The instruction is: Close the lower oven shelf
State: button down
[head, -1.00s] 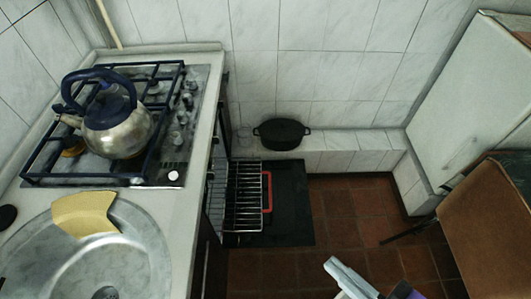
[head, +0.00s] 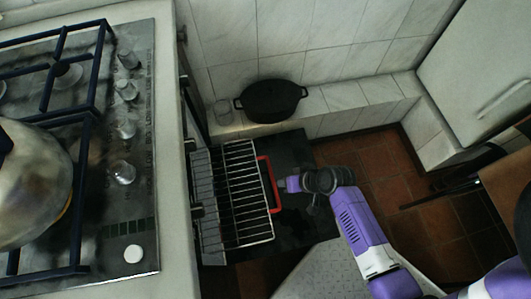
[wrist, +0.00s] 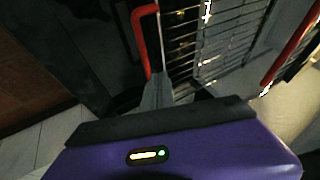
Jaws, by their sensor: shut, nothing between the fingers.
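A wire oven shelf (head: 245,195) with a red handle (head: 269,184) is pulled out over the dark opened oven door (head: 295,150). My gripper (head: 281,184) is shut and empty, at the outer side of the red handle, close to its middle. In the wrist view my fingers (wrist: 156,93) are beside the lower end of a red handle (wrist: 140,38), touching or nearly so. A second red bar (wrist: 293,45) shows at the right of that view. I cannot tell for certain which shelf level each belongs to.
A black pot (head: 271,101) and a glass (head: 223,111) stand on the tiled ledge behind. The hob with a kettle (head: 30,185) is at the left. A brown wooden piece (head: 505,195) is at the right.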

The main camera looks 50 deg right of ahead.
aim_at(195, 177)
jog(key=w+d+f+g+y+b, duration=0.1)
jog(key=w+d+f+y+b, duration=0.15)
jog(key=w+d+b, duration=0.3)
jog(key=w+d+f+y+b, duration=0.1)
jog(key=w+d+y+b, duration=0.3)
jog(key=d, duration=0.2)
jog(key=b+x, duration=0.3)
jog(key=x, duration=0.7)
jog(key=shift+s+a, duration=0.1)
jog(key=w+a, duration=0.5)
jog(key=a, duration=0.2)
jog(key=w+a+b, duration=0.1)
jog(key=w+a, duration=0.4)
jog(key=a, duration=0.3)
jog(key=w+a+b, duration=0.1)
jog(key=w+a, duration=0.4)
jog(key=a, duration=0.3)
jog(key=shift+w+a+f, duration=0.15)
jog(key=shift+w+a, duration=0.1)
jog(key=shift+w, duration=0.1)
jog(key=shift+w+a, duration=0.3)
jog(key=shift+a, duration=0.15)
jog(key=shift+r, duration=0.25)
